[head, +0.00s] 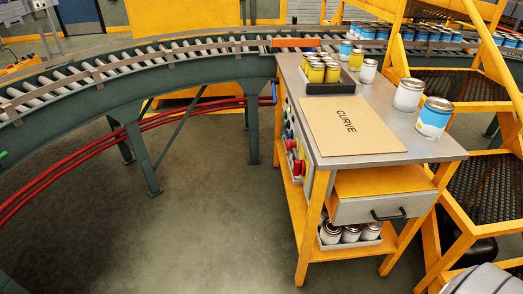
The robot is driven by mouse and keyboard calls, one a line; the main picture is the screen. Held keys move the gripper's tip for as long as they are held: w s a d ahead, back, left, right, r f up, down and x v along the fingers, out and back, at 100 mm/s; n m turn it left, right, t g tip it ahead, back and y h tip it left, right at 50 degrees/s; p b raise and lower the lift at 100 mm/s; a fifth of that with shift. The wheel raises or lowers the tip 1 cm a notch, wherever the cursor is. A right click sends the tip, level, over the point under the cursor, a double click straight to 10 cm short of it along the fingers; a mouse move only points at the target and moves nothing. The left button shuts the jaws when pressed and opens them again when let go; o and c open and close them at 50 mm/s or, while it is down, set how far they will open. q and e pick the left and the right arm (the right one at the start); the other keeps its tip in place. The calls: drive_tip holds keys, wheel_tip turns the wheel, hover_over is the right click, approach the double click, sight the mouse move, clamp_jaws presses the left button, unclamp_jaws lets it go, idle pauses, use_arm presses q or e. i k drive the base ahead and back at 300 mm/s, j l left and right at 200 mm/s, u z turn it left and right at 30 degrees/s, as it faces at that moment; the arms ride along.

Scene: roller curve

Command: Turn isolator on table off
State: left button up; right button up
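The table (405,152) is a grey-topped workbench with a yellow frame, right of centre. On its left side is a narrow control panel with several coloured buttons, seen at a steep angle. A red knob-like part (299,167) sticks out from the panel's lower near end and may be the isolator. Its setting is too small to tell. Blue and green spots show farther up the panel. Neither of my grippers is in view, and nothing touches the panel.
A curved roller conveyor (130,65) with red rails below runs left of the table. A cardboard sheet marked CURVE (335,138) and several paint cans (433,117) stand on the tabletop. Yellow steps (480,180) stand close on the right. The floor (200,220) left of the table is clear.

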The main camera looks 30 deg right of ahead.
sight(299, 168)
drive_tip(key=i+j+z, duration=1.05)
drive_tip(key=i+j, duration=0.05)
drive_tip(key=i, duration=0.05)
